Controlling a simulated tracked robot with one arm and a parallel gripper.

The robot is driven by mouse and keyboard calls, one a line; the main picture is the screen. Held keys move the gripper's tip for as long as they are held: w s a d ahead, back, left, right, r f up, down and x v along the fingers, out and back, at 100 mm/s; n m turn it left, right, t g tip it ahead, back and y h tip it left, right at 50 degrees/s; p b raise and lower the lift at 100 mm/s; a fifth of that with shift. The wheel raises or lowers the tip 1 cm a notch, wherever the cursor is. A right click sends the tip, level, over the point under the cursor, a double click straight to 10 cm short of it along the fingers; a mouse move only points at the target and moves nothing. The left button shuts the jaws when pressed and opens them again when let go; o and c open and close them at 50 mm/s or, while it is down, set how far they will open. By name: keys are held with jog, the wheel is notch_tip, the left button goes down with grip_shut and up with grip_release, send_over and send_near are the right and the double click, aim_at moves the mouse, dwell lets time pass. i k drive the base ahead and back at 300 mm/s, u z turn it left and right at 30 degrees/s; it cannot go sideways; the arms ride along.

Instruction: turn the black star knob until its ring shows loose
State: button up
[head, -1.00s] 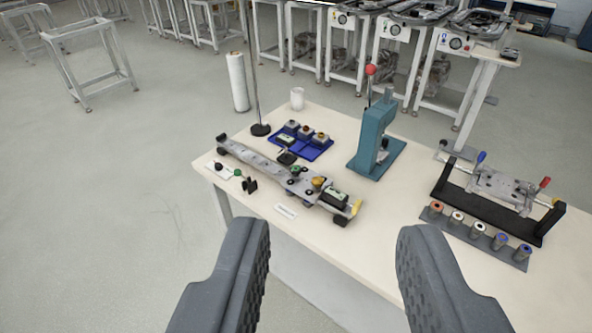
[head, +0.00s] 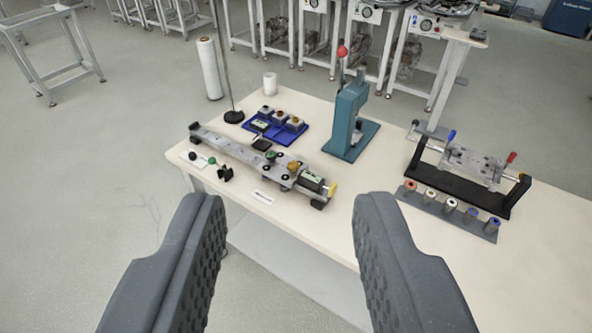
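My gripper (head: 290,205) is open and empty, with two dark grey ridged fingers wide apart in front of the table's near edge. Beyond it, a long grey bar fixture (head: 236,149) lies on the table. It carries a green-and-black knob (head: 270,157), an amber part (head: 293,166), a dark box with a green face (head: 312,181) and a yellow end (head: 332,189). A small black lobed piece (head: 226,174) sits in front of the bar, near a green ball (head: 212,161) and a black ball (head: 192,156). Which piece is the star knob, and any ring, is too small to tell.
A blue tray (head: 262,135) with several small parts lies behind the bar. A teal press (head: 345,125) with a red-balled lever stands at mid-table. A black cradle fixture (head: 460,190) and a rack of several cylinders (head: 450,215) are at right. A thin pole (head: 224,60) rises at the back left.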

aim_at(271, 155)
jog(key=u, duration=0.3)
jog(key=i, duration=1.25)
jog(key=z, duration=0.25)
